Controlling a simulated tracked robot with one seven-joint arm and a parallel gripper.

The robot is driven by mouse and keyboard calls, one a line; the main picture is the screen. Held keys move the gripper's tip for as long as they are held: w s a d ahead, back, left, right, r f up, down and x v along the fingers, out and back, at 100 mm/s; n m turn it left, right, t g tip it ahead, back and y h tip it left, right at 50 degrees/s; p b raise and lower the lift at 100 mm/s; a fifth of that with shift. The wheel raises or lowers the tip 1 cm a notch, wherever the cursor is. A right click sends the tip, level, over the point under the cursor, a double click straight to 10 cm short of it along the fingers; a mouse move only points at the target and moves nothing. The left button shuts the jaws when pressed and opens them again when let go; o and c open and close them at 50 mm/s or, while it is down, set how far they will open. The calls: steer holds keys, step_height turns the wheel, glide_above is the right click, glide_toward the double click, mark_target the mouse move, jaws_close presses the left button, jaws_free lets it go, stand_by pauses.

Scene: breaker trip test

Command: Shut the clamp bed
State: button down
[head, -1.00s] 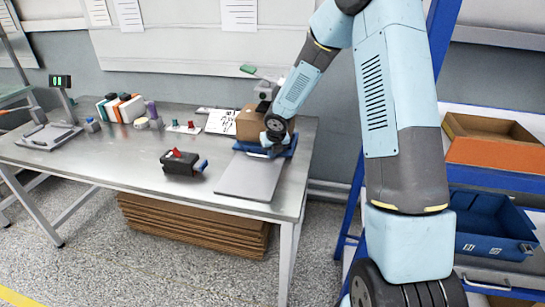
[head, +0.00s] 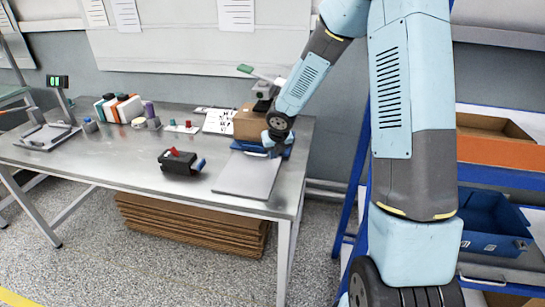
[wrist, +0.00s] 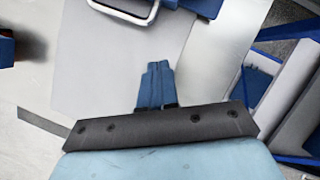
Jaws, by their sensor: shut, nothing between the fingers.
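The clamp bed seems to be the blue low fixture (head: 246,146) at the back of a grey flat plate (head: 248,177) on the right end of the bench. In the wrist view a metal loop handle (wrist: 150,14) with blue parts lies at the top edge, over the pale plate (wrist: 95,60). My gripper (wrist: 157,66) has its blue fingers together and empty, pointing toward the handle, with a visible gap in the picture. In the head view my wrist covers part of the blue fixture, and the fingertips are hard to make out.
A cardboard box (head: 247,123) stands right behind the blue fixture. A black device with a red switch and blue lever (head: 181,162) sits left of the plate. Bottles (head: 118,108) stand farther left. A shelf with an orange bin (head: 500,151) and blue bin (head: 492,229) is at right.

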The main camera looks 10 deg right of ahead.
steer(key=s+d+r+m+h, duration=0.2)
steer(key=s+d+r+m, duration=0.2)
steer(key=s+r+m, duration=0.6)
steer(key=s+d+r+m+h, duration=0.1)
steer(key=s+d+r+m, duration=0.5)
steer(key=r+m, duration=0.5)
steer(key=s+r+m+y, duration=0.1)
steer(key=s+r+m, duration=0.2)
steer(key=s+m, duration=0.5)
steer(key=s+r+m+y, duration=0.1)
steer(key=s+r+m, duration=0.3)
steer(key=s+m, duration=0.4)
steer(key=shift+s+r+m+t, duration=0.3)
steer(key=shift+s+t, duration=0.1)
steer(key=shift+s, duration=1.2)
